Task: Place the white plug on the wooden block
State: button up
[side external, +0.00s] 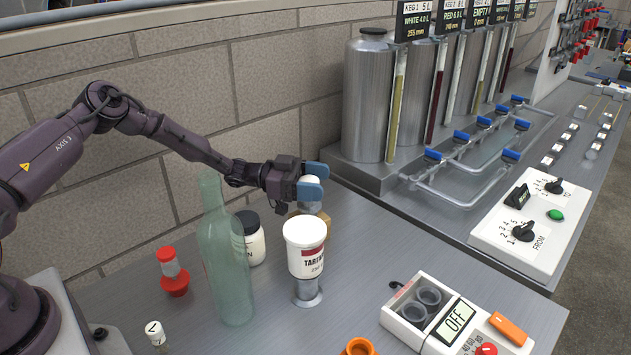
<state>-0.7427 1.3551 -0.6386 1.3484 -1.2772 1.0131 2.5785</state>
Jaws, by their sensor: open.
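My gripper (311,181) has blue fingertips and is open. Its fingers are around the white top of what looks like the white plug (309,180), one on the far side and one on the near side. A grey lower part of the plug shows below the fingers. The wooden block (326,220) is directly under it, a small brown piece largely hidden behind the white cup. The plug appears upright on the block, but the contact between them is hard to see.
The white cup (305,258) on a metal stand is just in front of the block. A scale-like device (455,318) is at front right. Steel tanks (370,95) stand behind.

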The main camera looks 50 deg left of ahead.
jog(key=v, duration=0.5)
jog(key=shift+a+r, duration=0.1)
jog(key=shift+a, duration=0.05)
notch_tip(320, 180, up, 7)
jog(key=s+d+r+m+g+y, duration=0.1)
jog(key=s+d+r+g+y, duration=0.15)
jog(key=s+d+g, duration=0.35)
jog(key=s+d+r+n+y, duration=0.1)
jog(key=s+r+n+y, duration=0.1)
jog(key=s, duration=0.4)
jog(key=s+d+r+n+g+y, duration=0.1)
jog(key=s+r+n+y, duration=0.1)
jog(key=s+r+y, duration=0.2)
jog(key=s+d+r+n+y, duration=0.1)
jog(key=s+r+n+y, duration=0.1)
jog(key=s, duration=0.5)
jog(key=shift+s+d+r+n+g+y, duration=0.1)
jog(key=shift+s+r+n+g+y, duration=0.05)
jog(key=shift+r+y, duration=0.35)
jog(key=shift+s+d+r+n+g+y, duration=0.15)
jog(key=shift+r+y, duration=0.2)
jog(key=shift+r, duration=0.15)
jog(key=s+a+r+n+t+y, duration=0.2)
jog(key=s+n, duration=0.3)
jog(key=s, duration=0.3)
jog(key=shift+s+a+r+t+y, duration=0.3)
jog(key=shift+s+a+t, duration=0.1)
jog(key=shift+a, duration=0.2)
